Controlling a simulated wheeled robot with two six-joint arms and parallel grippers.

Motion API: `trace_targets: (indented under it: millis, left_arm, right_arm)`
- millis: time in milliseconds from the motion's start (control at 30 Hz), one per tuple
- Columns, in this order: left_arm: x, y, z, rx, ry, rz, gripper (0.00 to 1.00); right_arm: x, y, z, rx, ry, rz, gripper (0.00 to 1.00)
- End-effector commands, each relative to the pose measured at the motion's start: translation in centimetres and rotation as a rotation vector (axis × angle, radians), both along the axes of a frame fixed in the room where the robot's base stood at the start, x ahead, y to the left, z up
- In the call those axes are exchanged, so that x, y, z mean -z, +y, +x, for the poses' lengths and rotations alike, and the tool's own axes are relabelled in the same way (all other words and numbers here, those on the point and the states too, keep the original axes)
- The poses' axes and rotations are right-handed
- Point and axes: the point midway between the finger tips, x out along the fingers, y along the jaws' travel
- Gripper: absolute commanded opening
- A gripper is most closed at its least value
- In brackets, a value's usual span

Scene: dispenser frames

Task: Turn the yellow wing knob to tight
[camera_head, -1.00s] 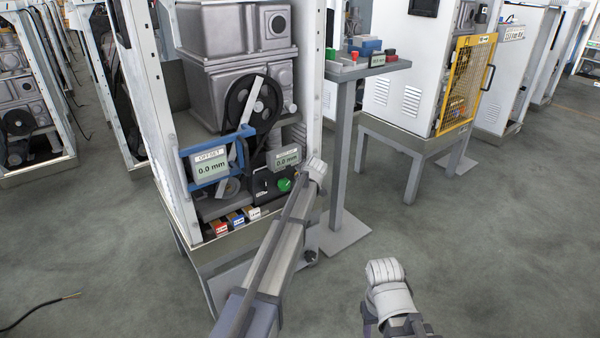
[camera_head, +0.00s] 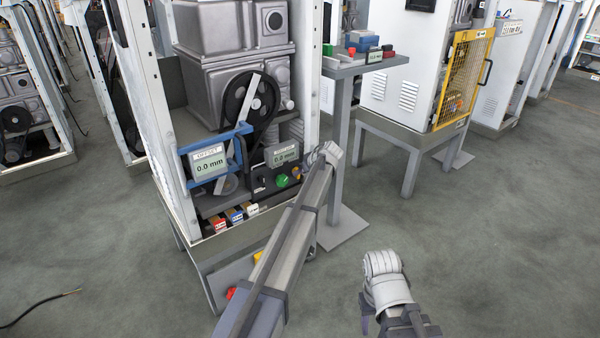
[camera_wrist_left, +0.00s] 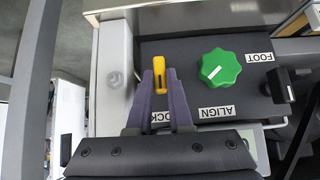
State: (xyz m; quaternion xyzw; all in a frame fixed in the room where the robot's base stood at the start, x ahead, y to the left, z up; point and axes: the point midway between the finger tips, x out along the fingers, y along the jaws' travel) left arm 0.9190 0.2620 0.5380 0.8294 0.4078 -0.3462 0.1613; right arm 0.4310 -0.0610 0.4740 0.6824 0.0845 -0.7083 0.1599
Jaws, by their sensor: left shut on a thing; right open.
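The yellow wing knob (camera_wrist_left: 160,76) stands on a dark panel in the left wrist view, over an upside-down label that seems to read LOCK. My left gripper (camera_wrist_left: 161,84) has its two purple fingers on either side of the knob and is shut on it. The knob's wing points lengthwise between the fingers. In the head view my left arm reaches to the panel at the cabinet's lower right, and its wrist (camera_head: 325,155) hides much of the grip. My right gripper (camera_head: 393,318) is at the bottom edge, partly cut off, open and away from the cabinet.
A green knob (camera_wrist_left: 219,69) labelled ALIGN sits right beside the yellow one, with a black knob (camera_wrist_left: 277,87) by the FOOT label. A display (camera_head: 283,155) stands above the panel, and an OFFSET display (camera_head: 208,163) reads 0.0 mm. A pedestal table (camera_head: 366,64) stands close right.

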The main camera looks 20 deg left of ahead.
Motion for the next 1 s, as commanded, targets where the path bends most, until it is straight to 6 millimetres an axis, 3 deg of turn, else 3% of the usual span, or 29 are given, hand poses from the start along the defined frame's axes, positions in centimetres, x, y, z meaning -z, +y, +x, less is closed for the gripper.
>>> trace_targets:
  millis: [267, 300, 567, 1000]
  left_arm:
    - [0.1, -0.2, -0.1, 0.000, 0.005, -0.004, 0.00]
    - [0.1, -0.2, -0.1, 0.000, 0.005, -0.004, 0.21]
    - [0.1, -0.1, -0.1, 0.000, 0.002, -0.002, 0.49]
    - [-1.0, -0.6, -0.6, 0.000, 0.001, -0.002, 0.49]
  right_arm:
    - [0.0, 0.0, 0.0, 0.000, 0.000, 0.000, 0.50]
    - [0.0, 0.0, 0.0, 0.000, 0.000, 0.000, 0.50]
    - [0.0, 0.0, 0.0, 0.000, 0.000, 0.000, 0.50]
    - [-1.0, 0.0, 0.0, 0.000, 0.000, -0.001, 0.50]
